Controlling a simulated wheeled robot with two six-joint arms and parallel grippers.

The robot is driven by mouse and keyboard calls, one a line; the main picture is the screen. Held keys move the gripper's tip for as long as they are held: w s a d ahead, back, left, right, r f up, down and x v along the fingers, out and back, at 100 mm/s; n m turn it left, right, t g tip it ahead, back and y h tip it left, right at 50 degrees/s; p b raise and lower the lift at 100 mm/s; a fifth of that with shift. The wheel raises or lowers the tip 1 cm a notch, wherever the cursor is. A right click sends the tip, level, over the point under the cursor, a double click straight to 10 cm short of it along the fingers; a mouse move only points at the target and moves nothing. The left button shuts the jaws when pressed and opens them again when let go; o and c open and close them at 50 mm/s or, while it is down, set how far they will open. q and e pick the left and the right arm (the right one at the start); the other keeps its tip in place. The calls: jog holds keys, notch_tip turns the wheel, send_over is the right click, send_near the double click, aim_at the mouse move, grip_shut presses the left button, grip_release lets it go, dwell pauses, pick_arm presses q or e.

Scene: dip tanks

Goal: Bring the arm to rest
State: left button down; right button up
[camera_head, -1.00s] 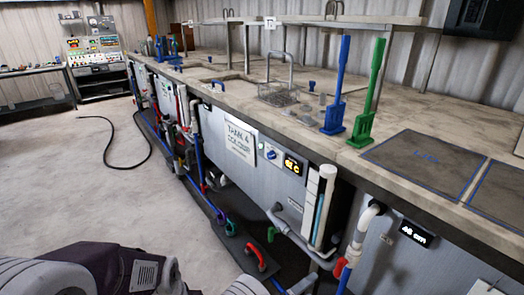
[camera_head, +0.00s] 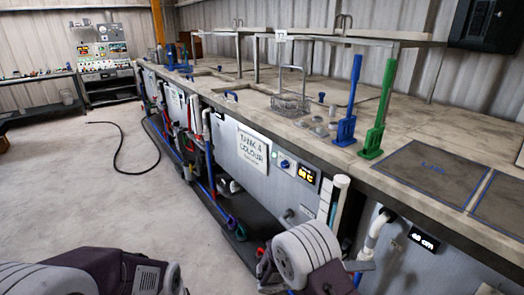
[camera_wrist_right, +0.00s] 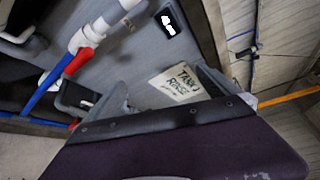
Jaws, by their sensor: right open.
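My right arm (camera_head: 305,255), grey and dark purple, rises at the bottom middle of the head view, in front of the tank bench. Its gripper's jaws are hard to make out there. In the right wrist view my right gripper (camera_wrist_right: 163,82) shows its two grey fingers apart with nothing between them. Beyond the fingers is a tank front with a white sign (camera_wrist_right: 174,87). Part of my left arm (camera_head: 100,272) shows at the lower left of the head view; its gripper is out of view.
The long bench (camera_head: 300,125) runs along the right with pipes below. A blue paddle (camera_head: 347,110), a green paddle (camera_head: 376,120) and a wire basket (camera_head: 290,102) stand on it. A black hose (camera_head: 120,150) lies on the floor, which is open at left. A control console (camera_head: 103,62) stands at the back.

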jog(key=s+d+r+m+g+y+p, duration=0.3)
jog(key=s+d+r+m+g+y, duration=0.15)
jog(key=s+r+m, duration=0.2)
jog(key=s+a+m+g+y+p, duration=0.1)
jog(key=s+m+y, duration=0.4)
jog(key=s+m, duration=0.35)
jog(key=w+a+f+m+t+y, duration=0.1)
jog(key=a+m+t+y, duration=0.1)
jog(key=a+m, duration=0.3)
jog(key=w+a+f+m+t+y, duration=0.1)
jog(key=a+m+y, duration=0.3)
jog(key=m, duration=1)
jog(key=shift+w+a+f+t+p, duration=0.2)
jog(key=shift+a+f+t+p, duration=0.25)
jog(key=shift+a+f+t, duration=0.5)
jog(key=shift+a+r+y, duration=0.1)
jog(key=shift+r+y, duration=0.05)
jog(key=shift+y, duration=0.1)
dwell(3.4)
